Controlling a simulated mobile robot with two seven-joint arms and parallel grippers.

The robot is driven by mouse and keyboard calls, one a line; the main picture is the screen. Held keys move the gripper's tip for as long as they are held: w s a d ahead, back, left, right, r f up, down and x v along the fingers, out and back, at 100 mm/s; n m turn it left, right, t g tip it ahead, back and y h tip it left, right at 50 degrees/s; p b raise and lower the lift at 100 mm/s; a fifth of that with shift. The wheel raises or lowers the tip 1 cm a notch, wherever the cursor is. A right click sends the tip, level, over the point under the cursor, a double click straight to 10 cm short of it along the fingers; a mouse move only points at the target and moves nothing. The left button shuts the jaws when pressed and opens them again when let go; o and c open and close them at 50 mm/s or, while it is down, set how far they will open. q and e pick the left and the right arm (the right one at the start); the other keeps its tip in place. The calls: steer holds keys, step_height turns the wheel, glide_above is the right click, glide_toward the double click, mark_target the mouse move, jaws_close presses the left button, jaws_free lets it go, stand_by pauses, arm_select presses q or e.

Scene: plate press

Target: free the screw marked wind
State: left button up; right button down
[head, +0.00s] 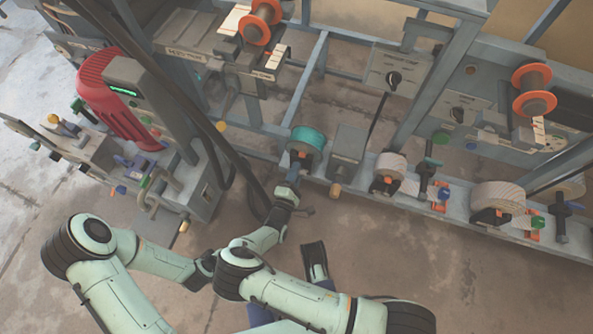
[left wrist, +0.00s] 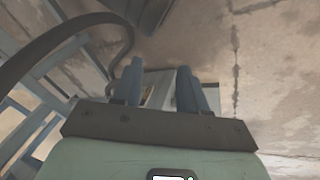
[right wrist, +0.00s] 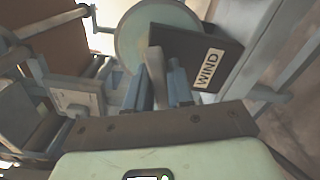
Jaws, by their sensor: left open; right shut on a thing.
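In the right wrist view a dark block (right wrist: 190,50) carries a white label (right wrist: 208,69) reading WIND. Beside it a grey upright tab (right wrist: 156,58), apparently the screw's grip, stands between the fingers of my right gripper (right wrist: 160,75), which is shut on it. The screw's shaft is hidden. In the head view my right gripper (head: 298,162) is just in front of the teal roll (head: 308,138) on the rail; the label does not show there. My left gripper (left wrist: 157,82) is open and empty above the floor; in the head view I cannot make it out.
A teal disc (right wrist: 150,35) stands close behind the grip. Along the rail (head: 340,183) are a grey box (head: 348,150) and paper rolls (head: 497,195). A red-covered machine (head: 112,100) stands at left. A dark cable (left wrist: 65,35) crosses near my left gripper. Floor (head: 400,255) is clear at front right.

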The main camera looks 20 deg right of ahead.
steer(key=shift+r+n, duration=0.1)
steer(key=shift+n, duration=0.9)
steer(key=n+p, duration=0.1)
steer(key=n, duration=0.1)
steer(key=shift+n, duration=0.3)
steer(key=n, duration=0.2)
steer(key=shift+n, duration=0.4)
steer(key=n, duration=0.2)
steer(key=shift+n, duration=0.4)
steer(key=n, duration=0.3)
steer(key=shift+n, duration=0.3)
steer(key=n, duration=0.3)
steer(key=shift+n, duration=0.3)
steer(key=n, duration=0.3)
arm_select(q)
steer(key=shift+s+d+r+b, duration=0.25)
steer(key=shift+s+r+b, duration=0.1)
steer(key=shift+s, duration=0.1)
arm_select(e)
steer(key=shift+n, duration=1.9)
arm_select(q)
steer(key=shift+f, duration=0.1)
